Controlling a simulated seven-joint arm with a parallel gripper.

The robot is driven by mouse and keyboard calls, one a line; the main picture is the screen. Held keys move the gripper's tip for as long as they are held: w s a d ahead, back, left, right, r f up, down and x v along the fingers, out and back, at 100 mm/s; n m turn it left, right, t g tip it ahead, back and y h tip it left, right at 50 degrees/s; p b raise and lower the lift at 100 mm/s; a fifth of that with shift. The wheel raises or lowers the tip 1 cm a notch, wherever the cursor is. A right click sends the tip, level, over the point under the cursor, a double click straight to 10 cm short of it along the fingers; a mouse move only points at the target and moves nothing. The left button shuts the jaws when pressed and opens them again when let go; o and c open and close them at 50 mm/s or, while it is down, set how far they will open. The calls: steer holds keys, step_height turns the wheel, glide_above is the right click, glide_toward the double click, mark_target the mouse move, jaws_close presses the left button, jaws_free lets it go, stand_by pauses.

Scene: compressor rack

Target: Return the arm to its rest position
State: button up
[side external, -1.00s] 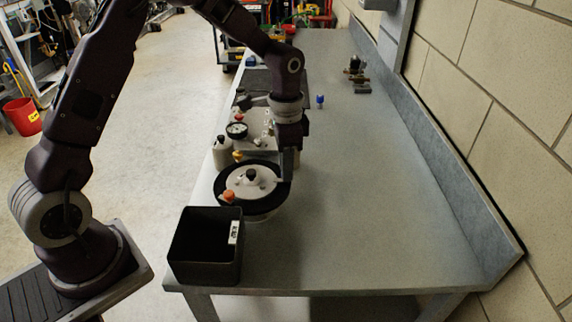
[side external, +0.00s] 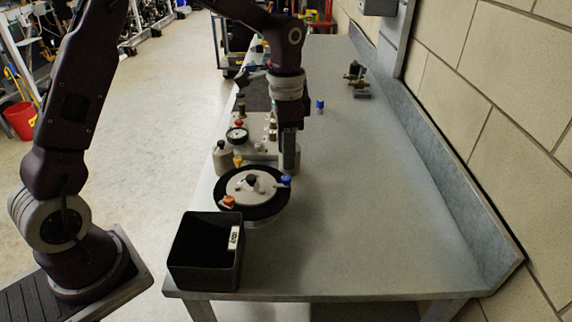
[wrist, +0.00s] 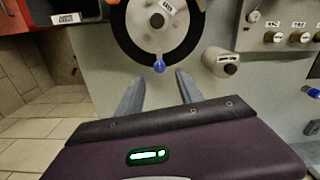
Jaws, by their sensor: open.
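My gripper (side external: 290,160) hangs pointing down over the bench, just behind the round black-rimmed unit (side external: 268,205). In the wrist view my gripper (wrist: 158,88) shows two fingers spread apart with nothing between them. The round unit also shows in the wrist view (wrist: 128,40), with a blue knob (wrist: 159,66) on its rim just beyond the fingertips. The blue knob (side external: 285,181) and an orange-red knob (side external: 229,202) sit on the unit's rim in the side view. The gripper appears apart from both knobs.
A black open bin (side external: 190,276) stands at the bench's front left corner. A panel with a gauge (side external: 237,135) and several valves lies behind the round unit, beside a white cylinder (side external: 222,157). A brass fitting (side external: 357,77) is at the back right. The bench's right side (side external: 385,200) is clear.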

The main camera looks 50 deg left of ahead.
steer(key=shift+s+r, duration=0.15)
steer(key=shift+r, duration=0.7)
steer(key=s+r+n+t, duration=0.2)
steer(key=s+r+n, duration=0.1)
steer(key=s+r, duration=0.7)
steer(key=s+d+n+t, duration=0.1)
steer(key=s+n+t, duration=0.2)
steer(key=s, duration=1.3)
steer(key=shift+s+r+n+t, duration=0.2)
steer(key=shift+n+t, duration=0.1)
steer(key=shift+n, duration=0.2)
steer(key=shift+w, duration=0.1)
